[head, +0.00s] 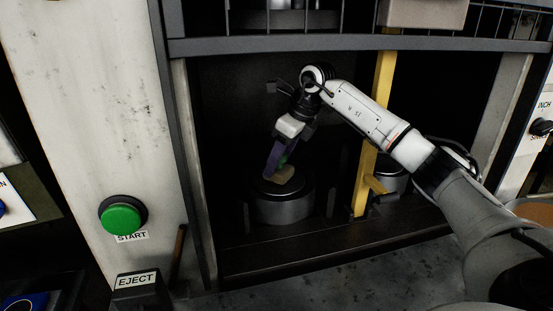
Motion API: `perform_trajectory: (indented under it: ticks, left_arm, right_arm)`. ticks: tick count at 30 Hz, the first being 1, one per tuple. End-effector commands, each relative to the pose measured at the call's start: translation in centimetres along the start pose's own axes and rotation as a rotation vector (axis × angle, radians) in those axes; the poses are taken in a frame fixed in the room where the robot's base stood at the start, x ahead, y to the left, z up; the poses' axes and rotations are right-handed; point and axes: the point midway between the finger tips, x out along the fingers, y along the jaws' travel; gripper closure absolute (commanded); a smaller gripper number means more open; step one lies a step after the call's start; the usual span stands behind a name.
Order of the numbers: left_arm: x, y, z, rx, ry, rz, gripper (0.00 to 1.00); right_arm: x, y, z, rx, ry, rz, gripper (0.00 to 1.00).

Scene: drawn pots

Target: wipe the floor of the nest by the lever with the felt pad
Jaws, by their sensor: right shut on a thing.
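My right gripper (278,158) reaches into the dark bay from the right and points down. The pad is tilted and sits over the top of a round dark metal nest (284,208). I cannot tell whether it touches the nest's floor, which is mostly hidden. A brown, thin lever-like stick (179,254) stands left of the bay, by the EJECT box. My left gripper is not in view.
A yellow post (374,130) stands close to the right of the nest. A second round metal part (391,180) is partly hidden behind it. A grey rail (350,44) crosses above. A green START button (122,217) is on the pale left panel.

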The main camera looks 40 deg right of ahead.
Motion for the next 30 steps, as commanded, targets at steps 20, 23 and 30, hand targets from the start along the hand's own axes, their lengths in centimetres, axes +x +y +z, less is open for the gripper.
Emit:
perform_trajectory:
  ticks: [20, 23, 30]
  left_arm:
    - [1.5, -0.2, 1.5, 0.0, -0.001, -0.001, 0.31]
    - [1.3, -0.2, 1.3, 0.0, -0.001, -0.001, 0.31]
    - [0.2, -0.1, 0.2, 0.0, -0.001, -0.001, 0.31]
  right_arm:
    - [-0.8, 2.9, -2.8, 0.0, -0.001, -0.001, 0.68]
    - [-1.0, 3.0, -2.9, 0.0, 0.0, 0.0, 0.68]
    - [-0.9, 2.4, -2.1, 0.002, 0.0, 0.002, 0.68]
